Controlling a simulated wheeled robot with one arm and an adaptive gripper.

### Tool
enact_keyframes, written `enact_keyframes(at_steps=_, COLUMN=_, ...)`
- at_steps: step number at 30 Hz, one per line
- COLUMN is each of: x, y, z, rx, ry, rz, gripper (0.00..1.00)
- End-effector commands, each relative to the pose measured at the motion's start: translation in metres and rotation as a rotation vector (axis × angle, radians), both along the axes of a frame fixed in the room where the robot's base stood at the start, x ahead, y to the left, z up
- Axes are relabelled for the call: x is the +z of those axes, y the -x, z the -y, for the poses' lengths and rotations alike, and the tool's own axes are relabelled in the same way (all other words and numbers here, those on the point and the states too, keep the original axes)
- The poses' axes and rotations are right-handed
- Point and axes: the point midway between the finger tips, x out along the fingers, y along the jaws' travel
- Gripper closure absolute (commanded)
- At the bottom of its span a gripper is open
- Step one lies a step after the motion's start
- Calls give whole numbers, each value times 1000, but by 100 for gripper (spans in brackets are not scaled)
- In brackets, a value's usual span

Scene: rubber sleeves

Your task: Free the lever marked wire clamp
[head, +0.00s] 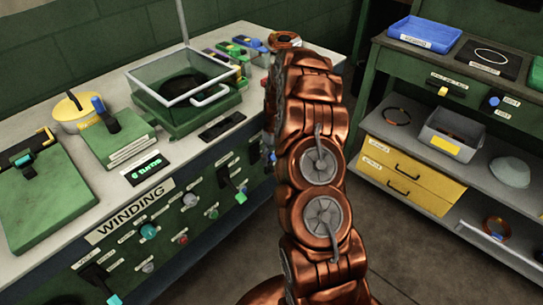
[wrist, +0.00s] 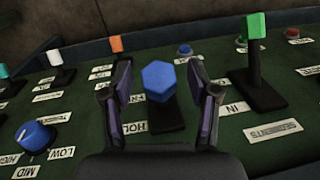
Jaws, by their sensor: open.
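In the wrist view my gripper (wrist: 158,80) is open, with one dark finger on each side of a blue six-sided lever handle (wrist: 159,79). I cannot tell whether the fingers touch it. The handle stands on a dark base (wrist: 162,115) on the green panel, beside a partly covered label (wrist: 135,128) that seems to begin "HOL". No label reading "wire clamp" is legible, so I cannot tell for sure that this is that lever. In the head view my arm hides the gripper and this part of the panel.
A green-handled lever (wrist: 255,45) stands close on the right and a blue knob (wrist: 35,136) at left. White (wrist: 55,60) and orange (wrist: 116,44) levers stand behind. In the head view, the winding bench (head: 60,248) is left and a shelf unit (head: 375,85) right, with open floor between.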

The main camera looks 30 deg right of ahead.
Motion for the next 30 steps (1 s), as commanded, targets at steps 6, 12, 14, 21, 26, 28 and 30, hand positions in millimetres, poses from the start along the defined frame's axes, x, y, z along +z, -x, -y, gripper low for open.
enact_keyframes(at_steps=6, x=0, y=0, z=0, rx=0, ry=0, rz=0, gripper=58)
enact_keyframes(at_steps=12, x=0, y=0, z=0, rx=0, ry=0, rz=0, gripper=79)
enact_keyframes(at_steps=14, x=0, y=0, z=0, rx=0, ry=0, rz=1, gripper=85)
enact_keyframes(at_steps=21, x=1, y=0, z=0, rx=0, ry=0, rz=0, gripper=100)
enact_keyframes(at_steps=26, x=1, y=0, z=0, rx=0, ry=0, rz=0, gripper=100)
enact_keyframes(at_steps=28, x=1, y=0, z=0, rx=0, ry=0, rz=1, gripper=100)
enact_keyframes(at_steps=30, x=0, y=0, z=1, rx=-1, ry=0, rz=3, gripper=100)
